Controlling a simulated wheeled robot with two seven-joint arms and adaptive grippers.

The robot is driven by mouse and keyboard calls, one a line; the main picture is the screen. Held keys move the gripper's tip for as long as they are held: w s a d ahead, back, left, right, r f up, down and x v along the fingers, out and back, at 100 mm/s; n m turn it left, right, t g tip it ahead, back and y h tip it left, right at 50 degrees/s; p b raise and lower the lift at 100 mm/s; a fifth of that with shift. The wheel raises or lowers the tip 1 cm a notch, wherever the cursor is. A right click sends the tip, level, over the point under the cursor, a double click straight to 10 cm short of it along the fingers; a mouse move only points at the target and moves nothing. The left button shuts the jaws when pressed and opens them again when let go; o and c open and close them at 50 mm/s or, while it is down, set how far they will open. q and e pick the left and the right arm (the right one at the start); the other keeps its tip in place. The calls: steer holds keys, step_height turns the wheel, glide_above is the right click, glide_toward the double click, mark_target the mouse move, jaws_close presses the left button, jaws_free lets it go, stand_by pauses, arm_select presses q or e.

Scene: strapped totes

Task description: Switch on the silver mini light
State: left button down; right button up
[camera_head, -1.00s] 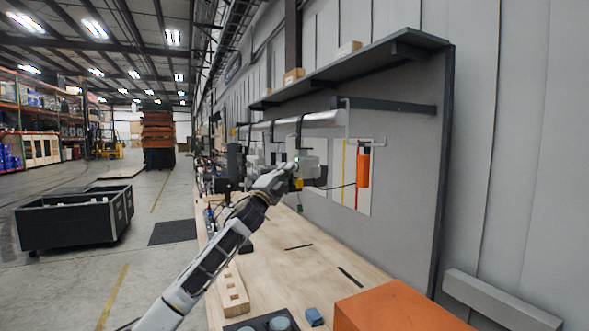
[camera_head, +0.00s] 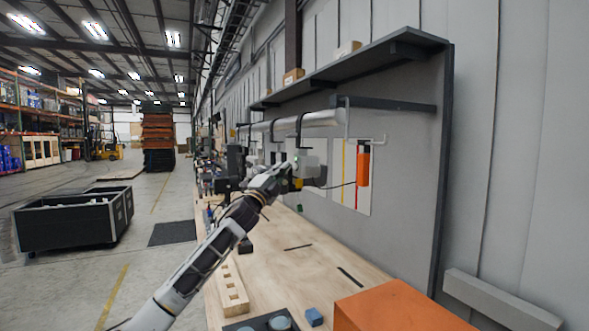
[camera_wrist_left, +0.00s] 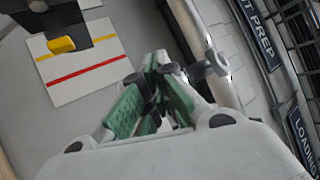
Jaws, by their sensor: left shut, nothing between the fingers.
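A silver tube-shaped light (camera_head: 322,119) runs along the wall under the dark shelf, with dark brackets around it. I take it for the silver mini light; it does not look lit. In the left wrist view a silver tube (camera_wrist_left: 212,48) runs just right of my fingers, with a small dark knob-like part (camera_wrist_left: 204,70) by it. My left gripper (camera_head: 298,160) is below the tube, near the wall. Its green fingers (camera_wrist_left: 157,64) are shut and empty, close to the dark part; I cannot tell whether they touch it. My right gripper is not in view.
An orange cylinder (camera_head: 363,168) hangs on the wall panel, right of my left gripper. A black-and-yellow thing (camera_wrist_left: 62,44) is by the striped panel. An orange box (camera_head: 395,310), blue block (camera_head: 314,317) and wooden block (camera_head: 232,288) sit on the bench, whose middle is mostly clear.

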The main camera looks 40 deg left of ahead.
arm_select(q)
steer(key=s+b, duration=0.1)
steer(key=s+a+b, duration=0.1)
steer(key=s, duration=0.1)
steer(key=s+a+b, duration=0.1)
steer(key=shift+s+a+r, duration=0.1)
steer(key=shift+s+a, duration=0.1)
steer(key=shift+s, duration=0.05)
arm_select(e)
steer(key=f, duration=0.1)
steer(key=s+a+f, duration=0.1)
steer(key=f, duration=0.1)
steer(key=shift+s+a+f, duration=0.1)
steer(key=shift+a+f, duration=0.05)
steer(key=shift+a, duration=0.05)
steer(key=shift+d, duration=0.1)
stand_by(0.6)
